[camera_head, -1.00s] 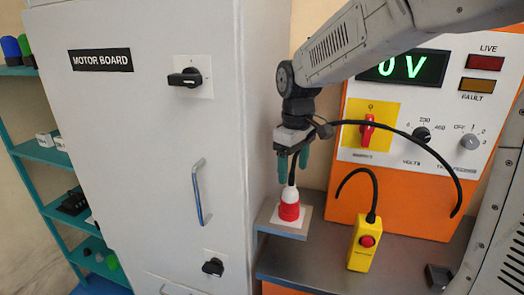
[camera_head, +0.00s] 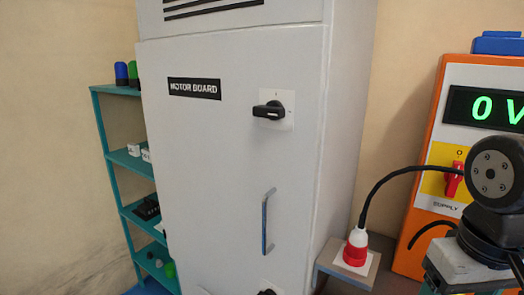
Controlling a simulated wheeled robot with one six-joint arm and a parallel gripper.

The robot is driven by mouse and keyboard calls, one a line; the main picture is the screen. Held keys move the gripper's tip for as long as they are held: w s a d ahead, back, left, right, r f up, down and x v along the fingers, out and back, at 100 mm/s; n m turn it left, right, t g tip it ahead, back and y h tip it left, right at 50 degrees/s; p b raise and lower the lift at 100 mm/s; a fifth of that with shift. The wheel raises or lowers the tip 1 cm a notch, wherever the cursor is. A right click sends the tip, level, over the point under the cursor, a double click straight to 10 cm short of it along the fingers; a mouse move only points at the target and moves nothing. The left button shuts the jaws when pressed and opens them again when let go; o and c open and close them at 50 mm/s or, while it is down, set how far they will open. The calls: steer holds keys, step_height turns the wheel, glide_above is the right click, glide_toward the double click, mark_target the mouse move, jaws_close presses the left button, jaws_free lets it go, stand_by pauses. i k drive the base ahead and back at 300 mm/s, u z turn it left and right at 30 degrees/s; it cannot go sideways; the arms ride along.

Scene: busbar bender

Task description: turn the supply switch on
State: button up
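The supply switch (camera_head: 453,182) is a red handle on a yellow plate (camera_head: 437,158), on the front of the orange and white test panel at the right. Its handle stands about upright, and my wrist partly covers the plate. The display (camera_head: 487,107) above reads 0 V in green. My gripper (camera_head: 462,284) is low at the right edge, below and in front of the switch. Its fingertips are cut off by the frame, so its opening does not show.
A red and white plug (camera_head: 355,248) with a black cable stands on a small grey shelf (camera_head: 345,272), left of my gripper. The grey motor board cabinet (camera_head: 235,150) fills the middle. A teal rack (camera_head: 103,150) stands at the left.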

mark_target(453, 180)
steer(key=z, duration=0.45)
steer(key=k, duration=0.35)
steer(key=z, duration=0.6)
